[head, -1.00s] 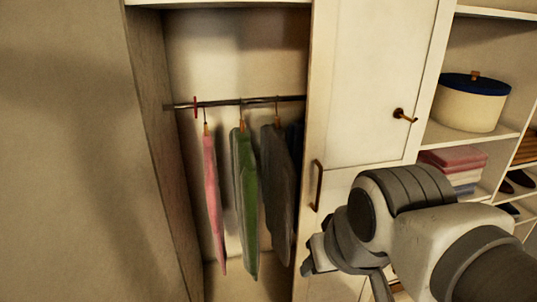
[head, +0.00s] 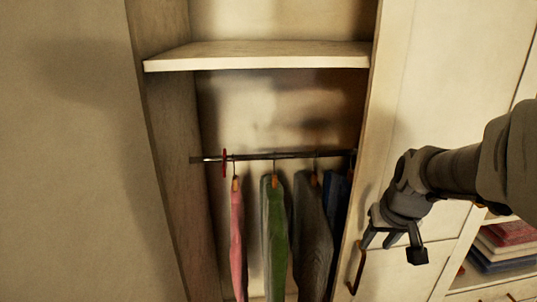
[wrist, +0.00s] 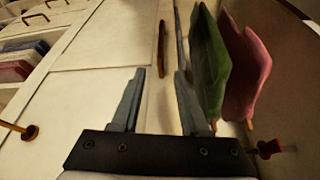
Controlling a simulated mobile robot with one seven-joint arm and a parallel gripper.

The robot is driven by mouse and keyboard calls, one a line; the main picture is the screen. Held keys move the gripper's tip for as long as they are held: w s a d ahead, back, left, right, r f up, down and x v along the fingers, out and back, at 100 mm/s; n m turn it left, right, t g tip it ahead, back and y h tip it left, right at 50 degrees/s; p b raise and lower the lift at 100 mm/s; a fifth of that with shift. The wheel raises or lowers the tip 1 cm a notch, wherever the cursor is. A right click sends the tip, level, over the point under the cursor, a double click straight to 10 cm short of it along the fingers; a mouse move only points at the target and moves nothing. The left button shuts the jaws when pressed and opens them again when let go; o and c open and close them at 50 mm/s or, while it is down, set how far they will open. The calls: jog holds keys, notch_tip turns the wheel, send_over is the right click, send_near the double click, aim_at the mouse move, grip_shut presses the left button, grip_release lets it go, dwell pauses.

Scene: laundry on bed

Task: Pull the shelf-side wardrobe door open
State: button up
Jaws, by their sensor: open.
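The shelf-side wardrobe door (head: 425,50) is a white panelled door to the right of the open hanging section, and it looks shut. Its vertical brown bar handle (head: 357,268) is near the door's left edge, low in the head view. The handle also shows in the wrist view (wrist: 161,48), beyond and roughly between my fingertips. My gripper (head: 393,245) is open and empty in front of the door, just right of and above the handle in the head view. In the wrist view my gripper (wrist: 160,74) has both fingers apart, with no visible contact with the handle.
Pink (head: 237,240), green (head: 275,235) and grey (head: 313,235) garments hang from a rail (head: 265,156) left of the door. A shelf board (head: 255,57) is above. Folded cloths (head: 510,240) lie on shelves at right.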

aim_at(360, 266)
jog(key=b+x, duration=0.1)
jog(key=x, duration=1.5)
jog(key=shift+f, duration=0.25)
grip_shut()
dwell(0.8)
